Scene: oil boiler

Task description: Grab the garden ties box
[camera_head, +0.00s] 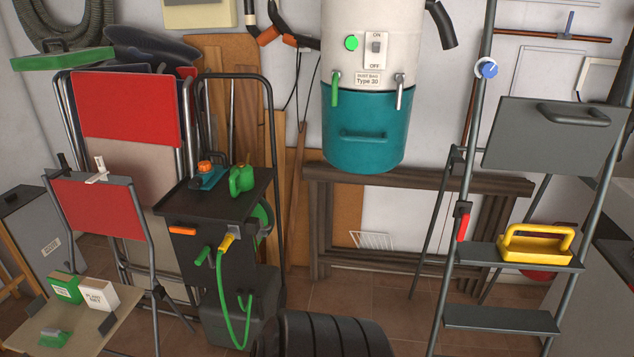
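A small green box (65,287) with a white label stands on the light wooden surface (85,335) at the lower left. A white box (99,295) with dark lettering stands just to its right. A small green item (53,338) lies nearer the front edge. The print is too small to read surely, so I cannot tell for certain which one is the garden ties box. Neither of my grippers shows in the head view.
A folding chair with a red back (95,206) stands behind the boxes. A black cart (181,203) with a green hose is right of them. A black ribbed object (330,335) sits at bottom centre, and a stepladder (500,319) stands at right.

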